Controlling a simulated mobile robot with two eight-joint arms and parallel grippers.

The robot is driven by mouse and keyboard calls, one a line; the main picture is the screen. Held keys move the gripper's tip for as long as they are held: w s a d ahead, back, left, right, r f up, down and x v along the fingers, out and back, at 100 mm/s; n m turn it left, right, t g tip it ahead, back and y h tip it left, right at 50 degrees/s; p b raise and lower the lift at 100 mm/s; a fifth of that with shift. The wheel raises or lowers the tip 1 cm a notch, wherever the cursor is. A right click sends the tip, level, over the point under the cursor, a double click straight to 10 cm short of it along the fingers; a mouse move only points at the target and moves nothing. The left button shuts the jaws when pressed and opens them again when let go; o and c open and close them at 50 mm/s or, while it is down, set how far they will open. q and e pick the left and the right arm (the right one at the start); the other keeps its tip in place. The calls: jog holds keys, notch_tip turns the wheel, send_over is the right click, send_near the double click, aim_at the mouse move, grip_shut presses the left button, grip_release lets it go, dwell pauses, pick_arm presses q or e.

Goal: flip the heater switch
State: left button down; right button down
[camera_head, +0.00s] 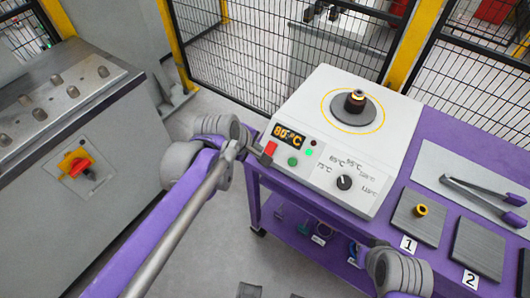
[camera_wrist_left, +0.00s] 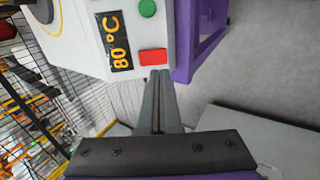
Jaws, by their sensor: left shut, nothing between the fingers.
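The heater (camera_head: 315,133) is a white box on a purple table, with an orange display (camera_head: 289,136) reading 80 °C. A red rocker-like switch (camera_head: 270,148) sits on its front panel, below the display; it also shows in the left wrist view (camera_wrist_left: 153,56). My left gripper (camera_head: 258,156) is shut and empty, its fingertips right beside the red switch. In the left wrist view the fingertips (camera_wrist_left: 159,74) lie just below the switch's edge; I cannot tell whether they touch. My right gripper is not in view.
On the heater are a green button (camera_head: 293,161), a black knob (camera_head: 344,182) and a dark part on a round plate (camera_head: 354,110). To the right lie numbered plates and tongs (camera_head: 483,189). A grey cabinet with a red-yellow switch (camera_head: 77,166) stands left. Fencing is behind.

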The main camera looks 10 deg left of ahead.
aim_at(270, 151)
pick_arm(q)
jog(key=x, duration=0.7)
jog(key=shift+f+b, duration=0.1)
jog(key=shift+b, duration=0.3)
jog(key=shift+f+t+b, duration=0.25)
jog(key=shift+t+b, duration=0.05)
jog(key=shift+r, duration=0.1)
jog(key=shift+w+r+p, duration=0.1)
jog(key=shift+r+p, duration=0.65)
jog(key=shift+r, duration=0.05)
